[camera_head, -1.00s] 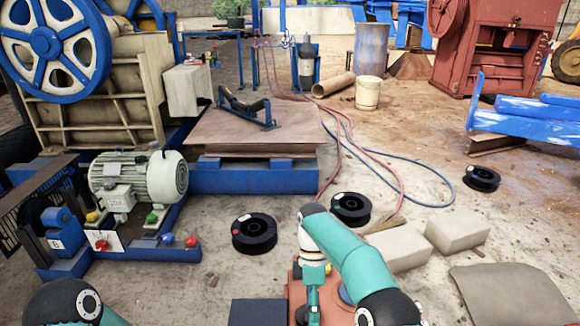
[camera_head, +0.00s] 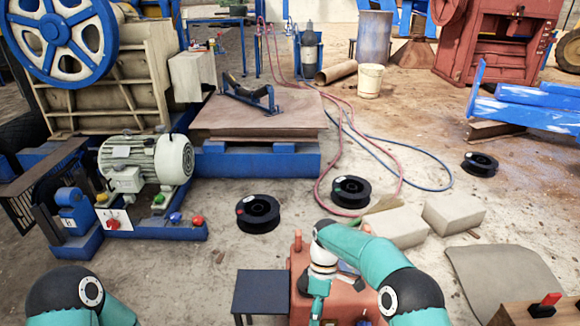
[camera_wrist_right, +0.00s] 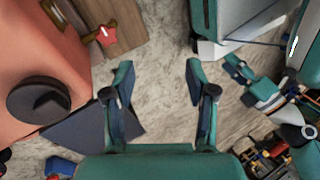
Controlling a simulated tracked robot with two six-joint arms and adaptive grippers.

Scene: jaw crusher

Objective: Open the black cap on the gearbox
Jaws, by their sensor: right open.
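The gearbox appears to be the red-orange housing (camera_head: 345,300) at the bottom centre of the head view, partly hidden behind my right arm. The same red-orange surface (camera_wrist_right: 50,35) fills the left of the right wrist view. A round black cap (camera_wrist_right: 38,98) with a raised grip stands on it. My right gripper (camera_wrist_right: 159,68) is open and empty, to the right of the cap and apart from it. In the head view my right gripper (camera_head: 317,308) points down in front of the housing. My left arm shows at the lower left, but its gripper is out of frame.
A small dark table (camera_head: 262,290) stands left of the housing. Black spools (camera_head: 258,213) and pale blocks (camera_head: 453,213) lie on the floor beyond. A red star-shaped handle (camera_wrist_right: 106,38) is close to the housing.

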